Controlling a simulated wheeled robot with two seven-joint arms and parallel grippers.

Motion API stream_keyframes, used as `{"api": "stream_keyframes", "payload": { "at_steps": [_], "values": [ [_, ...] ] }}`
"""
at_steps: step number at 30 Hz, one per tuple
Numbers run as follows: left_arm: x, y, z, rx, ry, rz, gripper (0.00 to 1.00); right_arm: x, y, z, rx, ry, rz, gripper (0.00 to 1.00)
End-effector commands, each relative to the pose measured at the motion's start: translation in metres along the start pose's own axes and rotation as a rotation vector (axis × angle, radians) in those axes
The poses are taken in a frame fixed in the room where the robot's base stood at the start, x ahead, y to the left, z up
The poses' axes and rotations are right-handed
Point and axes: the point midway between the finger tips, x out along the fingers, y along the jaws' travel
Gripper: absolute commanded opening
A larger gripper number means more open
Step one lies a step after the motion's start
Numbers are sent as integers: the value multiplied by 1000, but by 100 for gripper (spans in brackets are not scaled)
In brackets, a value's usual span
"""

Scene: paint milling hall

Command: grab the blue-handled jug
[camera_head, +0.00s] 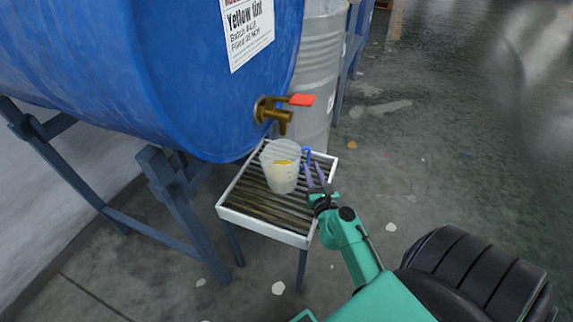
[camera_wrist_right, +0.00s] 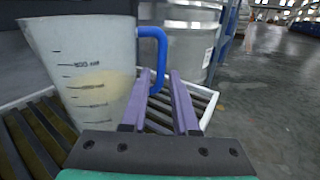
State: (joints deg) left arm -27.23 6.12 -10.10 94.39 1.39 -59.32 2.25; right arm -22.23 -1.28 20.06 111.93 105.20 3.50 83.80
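The jug (camera_head: 281,172) is translucent, stands upright on the slatted drip stand and holds some yellow liquid low down. Its blue handle (camera_head: 307,155) faces right, towards my right gripper. In the wrist view the jug (camera_wrist_right: 85,70) fills the left side, with volume marks on its wall. My right gripper (camera_head: 315,174) has purple fingers that are apart. In the wrist view the lower part of the blue handle (camera_wrist_right: 158,50) shows between the fingertips of that gripper (camera_wrist_right: 161,76); I cannot tell whether they touch it. My left gripper is not in view.
A blue drum (camera_head: 200,60) lies on a dark frame (camera_head: 185,215) at the left. Its brass tap (camera_head: 273,112) with a red lever juts out above the jug. The slatted stand (camera_head: 265,228) has a white rim. A grey drum (camera_head: 318,75) stands behind. The floor at right is mostly clear.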

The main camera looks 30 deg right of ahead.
Motion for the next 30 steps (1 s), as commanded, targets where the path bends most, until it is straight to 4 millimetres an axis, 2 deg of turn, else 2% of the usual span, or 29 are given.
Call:
{"api": "stream_keyframes", "payload": {
  "at_steps": [2,7,12,14,20,21,23,30],
  "values": [
    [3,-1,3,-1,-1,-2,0,18,0,2,-2,-2,0,28],
    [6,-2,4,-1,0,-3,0,38,0,-1,-4,-1,2,28],
    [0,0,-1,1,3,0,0,71,0,-4,-4,-1,2,28],
    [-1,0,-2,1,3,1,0,78,0,-4,-5,0,3,28],
    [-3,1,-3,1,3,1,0,81,0,-4,-3,2,3,28],
    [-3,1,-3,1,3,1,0,81,0,-3,-3,2,3,24],
    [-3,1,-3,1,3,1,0,81,0,-3,-3,1,3,2],
    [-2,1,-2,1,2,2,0,81,0,-4,-4,2,3,0]
  ]
}}
